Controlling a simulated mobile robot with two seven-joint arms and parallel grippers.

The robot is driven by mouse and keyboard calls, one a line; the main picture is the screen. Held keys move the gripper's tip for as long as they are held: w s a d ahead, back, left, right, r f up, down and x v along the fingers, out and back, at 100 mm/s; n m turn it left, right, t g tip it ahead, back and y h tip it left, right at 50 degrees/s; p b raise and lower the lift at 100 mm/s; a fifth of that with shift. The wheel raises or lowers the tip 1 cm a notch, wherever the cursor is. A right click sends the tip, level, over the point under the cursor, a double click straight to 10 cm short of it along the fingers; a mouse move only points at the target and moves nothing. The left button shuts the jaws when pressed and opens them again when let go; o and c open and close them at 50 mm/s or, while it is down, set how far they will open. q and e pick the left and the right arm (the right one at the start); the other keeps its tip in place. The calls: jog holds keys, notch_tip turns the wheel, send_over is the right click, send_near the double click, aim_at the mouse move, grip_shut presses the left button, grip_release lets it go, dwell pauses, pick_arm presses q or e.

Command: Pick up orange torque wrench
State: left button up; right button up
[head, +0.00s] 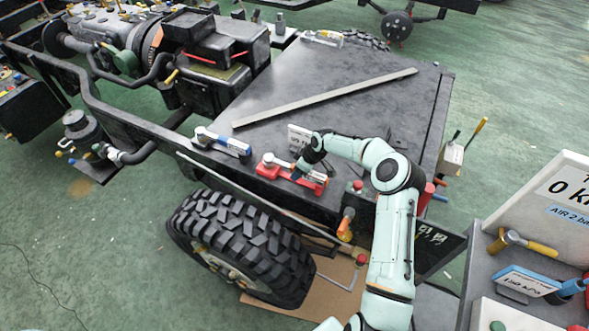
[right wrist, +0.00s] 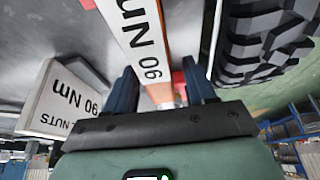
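The orange torque wrench (head: 284,164) lies in a red holder (head: 266,171) near the front edge of the dark flat deck. In the right wrist view, its white "90 Nm" label with an orange edge (right wrist: 143,40) runs up from between the fingers. My right gripper (head: 302,172) is at the wrench's right end, its fingers partly hidden by the wrist in the head view. In the right wrist view the gripper (right wrist: 160,68) is open, one finger on each side of the wrench, with gaps visible. My left gripper is not in view.
A blue torque wrench (head: 222,142) lies to the left on the deck (head: 330,80). A white "90 Nm" sign (head: 299,136) stands behind the orange wrench and shows in the right wrist view (right wrist: 62,100). A long grey bar (head: 325,97) crosses the deck. A large tyre (head: 245,245) stands in front.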

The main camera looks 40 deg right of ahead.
grip_shut()
jog(key=shift+w+r, duration=0.1)
jog(key=shift+r, duration=0.1)
